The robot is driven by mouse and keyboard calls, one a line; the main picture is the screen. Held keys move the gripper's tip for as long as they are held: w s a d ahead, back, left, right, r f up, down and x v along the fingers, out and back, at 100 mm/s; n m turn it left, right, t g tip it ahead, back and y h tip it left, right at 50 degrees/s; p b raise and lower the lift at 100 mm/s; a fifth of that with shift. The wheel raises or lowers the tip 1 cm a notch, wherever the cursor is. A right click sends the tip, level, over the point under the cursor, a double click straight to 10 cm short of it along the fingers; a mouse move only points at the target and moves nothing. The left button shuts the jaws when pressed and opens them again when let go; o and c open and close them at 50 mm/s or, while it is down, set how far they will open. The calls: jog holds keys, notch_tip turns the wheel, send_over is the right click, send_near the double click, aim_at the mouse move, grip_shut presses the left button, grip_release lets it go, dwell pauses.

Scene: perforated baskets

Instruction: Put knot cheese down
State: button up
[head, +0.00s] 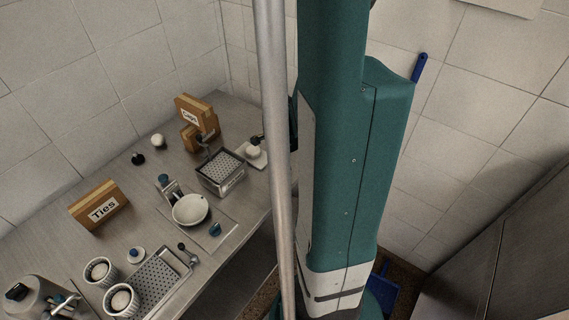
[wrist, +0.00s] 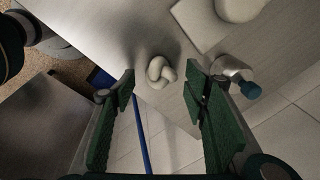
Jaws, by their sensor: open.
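The knot cheese (wrist: 161,72), a small pale knotted piece, shows in the wrist view. It appears to rest on the grey metal table near its edge. My gripper (wrist: 160,79) is open, with one green-padded finger on each side of the knot cheese. A gap shows between the cheese and each finger, and the cheese sits about level with the fingertips. I cannot make out the knot cheese or my gripper in the head view, where my arm blocks part of the table.
A white board (wrist: 190,20) with a rounded white piece (wrist: 238,8) lies beside the cheese. A metal item with a blue cap (wrist: 250,90) is near the right finger. Perforated baskets (head: 222,190) (head: 150,282), a bowl (head: 190,211) and a "Ties" block (head: 100,207) stand on the table.

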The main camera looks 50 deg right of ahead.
notch_tip(320, 180, up, 10)
jog(key=a+p, duration=0.1)
jog(key=shift+s+a+p, duration=0.25)
jog(key=shift+a+p, duration=0.15)
dwell(0.4)
jog(key=shift+r, duration=0.1)
dwell(0.6)
jog(key=w+a+r+n+t, duration=0.25)
jog(key=a+r+n, duration=0.3)
jog(key=a, duration=0.35)
jog(key=w+a+r+n+t, duration=0.1)
jog(key=w+a+r+n, duration=0.3)
jog(key=a+n, duration=0.35)
jog(key=s+a+r+n+t+y, duration=0.1)
jog(key=a+r+n, duration=0.2)
jog(key=a+n, duration=0.3)
jog(key=s+a+r+n+t+y, duration=0.1)
jog(key=a+r+n+t, duration=0.1)
jog(key=a+n, duration=0.5)
jog(key=a+r, duration=0.1)
jog(key=a, duration=0.5)
jog(key=shift+r, duration=0.25)
jog(key=shift+s, duration=0.1)
jog(key=shift+f+b, duration=0.9)
jog(key=shift+f, duration=0.05)
